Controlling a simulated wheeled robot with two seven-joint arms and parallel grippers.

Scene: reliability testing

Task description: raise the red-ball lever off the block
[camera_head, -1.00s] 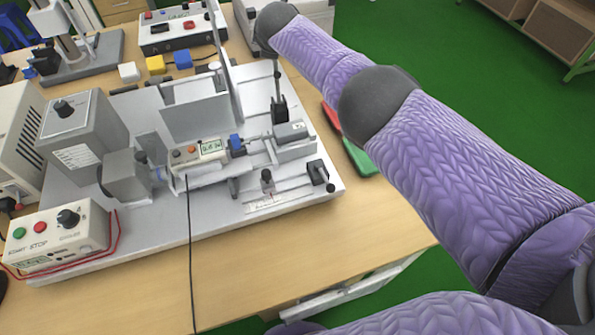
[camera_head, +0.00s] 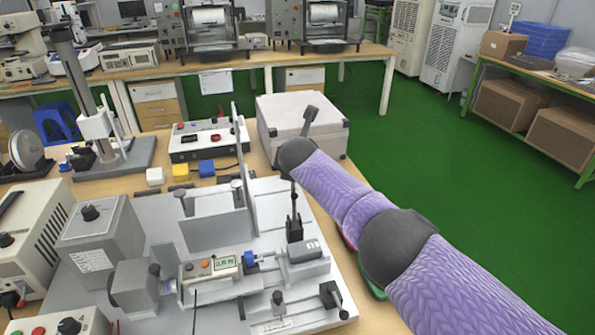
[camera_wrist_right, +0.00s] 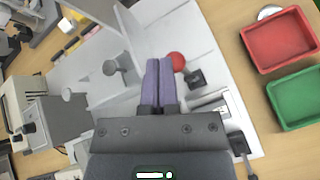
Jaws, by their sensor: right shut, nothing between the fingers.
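In the right wrist view a red ball (camera_wrist_right: 177,61) shows just right of the fingertips of my right gripper (camera_wrist_right: 160,62). The purple-grey fingers are together with nothing held between them. I cannot tell whether they touch the ball. A dark square piece (camera_wrist_right: 195,78) lies right of the fingers; I cannot tell if it is the block. The lever's arm under the ball is hidden. In the head view the test rig (camera_head: 225,225) stands on the bench; the red ball is not visible there. My left gripper is out of view.
A red tray (camera_wrist_right: 279,40) and a green tray (camera_wrist_right: 297,98) sit right of the rig. A white case (camera_head: 290,112) stands behind it. A pale upright plate (camera_head: 243,165) rises from the rig. A control box (camera_head: 208,138) and small coloured blocks lie farther back.

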